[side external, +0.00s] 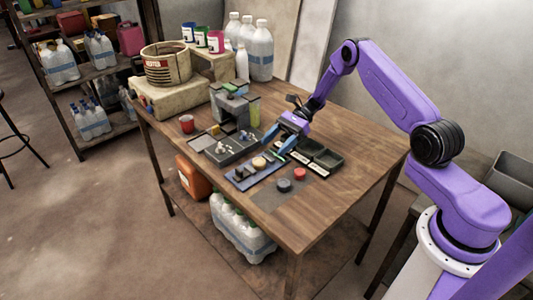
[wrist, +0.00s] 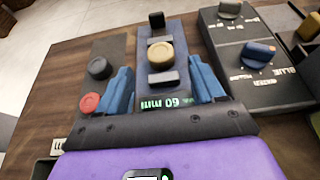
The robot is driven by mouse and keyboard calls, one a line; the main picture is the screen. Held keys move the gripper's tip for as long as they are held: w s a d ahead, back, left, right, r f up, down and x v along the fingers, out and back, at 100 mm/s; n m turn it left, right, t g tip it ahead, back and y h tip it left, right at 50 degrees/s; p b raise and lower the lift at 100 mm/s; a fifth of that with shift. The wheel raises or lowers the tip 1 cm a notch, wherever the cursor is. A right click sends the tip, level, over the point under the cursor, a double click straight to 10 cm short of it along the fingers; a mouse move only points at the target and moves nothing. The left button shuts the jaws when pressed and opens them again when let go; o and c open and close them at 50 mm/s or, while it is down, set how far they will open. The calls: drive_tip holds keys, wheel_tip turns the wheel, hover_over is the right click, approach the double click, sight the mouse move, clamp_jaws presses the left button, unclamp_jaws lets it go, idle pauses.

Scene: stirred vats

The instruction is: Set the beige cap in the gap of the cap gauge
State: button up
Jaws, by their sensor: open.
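The cap gauge is a blue plate (side external: 238,184) with black blocks on it; it also shows in the wrist view (wrist: 178,30), with a green "60 mm" readout at its near end. The round beige cap (wrist: 160,56) is on the gauge between a near black block (wrist: 163,79) and a farther one; it also shows in the side view (side external: 259,162). I cannot tell how deep it sits. My gripper (wrist: 160,68) is open and empty, its blue fingers apart on either side of the gauge's near part. In the side view my gripper (side external: 279,145) is behind the cap.
A red cap (wrist: 90,103) and a dark cap (wrist: 100,68) lie on a grey mat left of the gauge in the wrist view. A dark box with knobs (wrist: 240,50) stands to the right. Dark trays (side external: 322,156) lie nearby; the table's front right is bare.

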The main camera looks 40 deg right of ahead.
drive_tip(key=v, duration=0.5)
drive_tip(key=shift+d+r, duration=0.15)
drive_tip(key=shift+d, duration=0.25)
drive_tip(key=s+a+r+n+g+h, duration=0.3)
drive_tip(key=s+a+r+n+h, duration=0.15)
drive_tip(key=s+a+n, duration=0.3)
drive_tip(key=s+a+r+n+g+h, duration=0.35)
drive_tip(key=s+a+r+n, duration=0.25)
drive_tip(key=s+a, duration=0.25)
drive_tip(key=s+d+r+n+t+h, duration=0.1)
drive_tip(key=s+r+n+t+h, duration=0.1)
drive_tip(key=s+n, duration=0.6)
drive_tip(key=s+d+r+n+t+h, duration=0.2)
drive_tip(key=s+n+t+h, duration=0.1)
drive_tip(key=s+n, duration=0.6)
drive_tip(key=s+t, duration=0.1)
drive_tip(key=s, duration=0.3)
drive_tip(key=shift+d+r+t, duration=0.15)
drive_tip(key=shift+d+t, duration=0.15)
drive_tip(key=shift+t, duration=0.05)
